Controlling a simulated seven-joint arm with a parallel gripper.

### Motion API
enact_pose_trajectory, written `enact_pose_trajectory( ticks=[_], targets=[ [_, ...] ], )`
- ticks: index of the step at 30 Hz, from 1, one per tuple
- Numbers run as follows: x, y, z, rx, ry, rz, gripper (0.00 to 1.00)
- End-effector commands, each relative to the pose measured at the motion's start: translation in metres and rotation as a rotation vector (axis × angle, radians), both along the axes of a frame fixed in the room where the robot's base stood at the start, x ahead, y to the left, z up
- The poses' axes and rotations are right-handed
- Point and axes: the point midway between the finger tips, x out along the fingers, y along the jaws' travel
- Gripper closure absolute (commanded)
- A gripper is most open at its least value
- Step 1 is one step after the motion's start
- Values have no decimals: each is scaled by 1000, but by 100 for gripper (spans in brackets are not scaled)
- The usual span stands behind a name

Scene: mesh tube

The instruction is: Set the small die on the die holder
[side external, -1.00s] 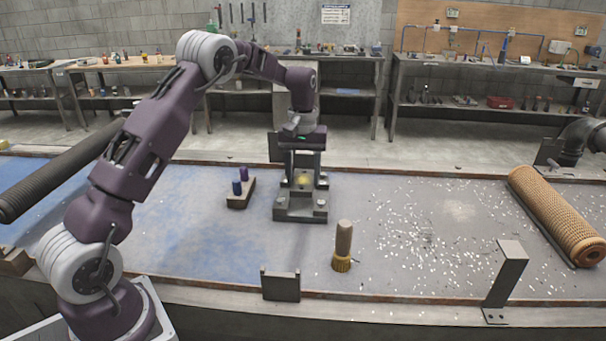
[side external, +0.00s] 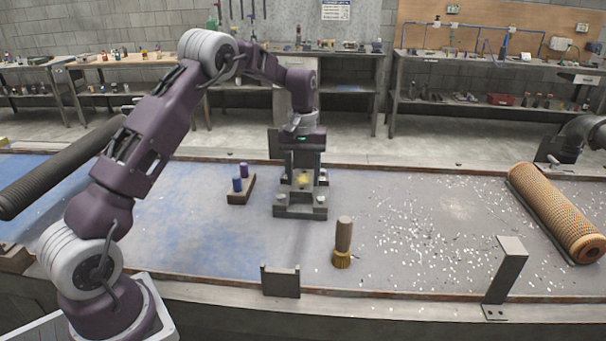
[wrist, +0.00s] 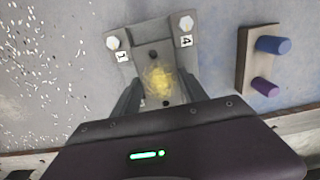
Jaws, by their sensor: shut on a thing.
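A small yellow, blurry-edged piece, which I take to be the small die (side external: 303,180), is at the middle of a grey metal fixture, which I take to be the die holder (side external: 287,211). In the wrist view the die (wrist: 158,80) shows between my two dark fingers, above the holder plate (wrist: 140,38) with its bolts and tags 1 and 4. My gripper (side external: 304,178) points down at the holder and is shut on the die. I cannot tell whether the die touches the holder.
A wooden block (side external: 236,199) with blue and purple pegs stands left of the holder. A wooden-handled brush (side external: 343,240) stands upright in front right. An orange mesh tube (side external: 558,213) lies at the right. Metal chips litter the table between. Low brackets (side external: 281,282) stand along the front edge.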

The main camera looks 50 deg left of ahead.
Motion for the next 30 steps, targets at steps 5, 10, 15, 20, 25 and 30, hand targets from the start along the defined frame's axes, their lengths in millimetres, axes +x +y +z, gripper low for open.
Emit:
enact_pose_trajectory(
  ticks=[5,10,15,20,25,30],
  targets=[
    [0,0,-1,0,-1,0,100],
    [0,0,-3,0,-1,0,100],
    [0,0,-5,0,-1,0,100],
    [0,0,-7,0,-1,0,100],
    [0,0,-9,0,-1,0,100],
    [0,0,-11,0,-1,0,100]
  ],
)
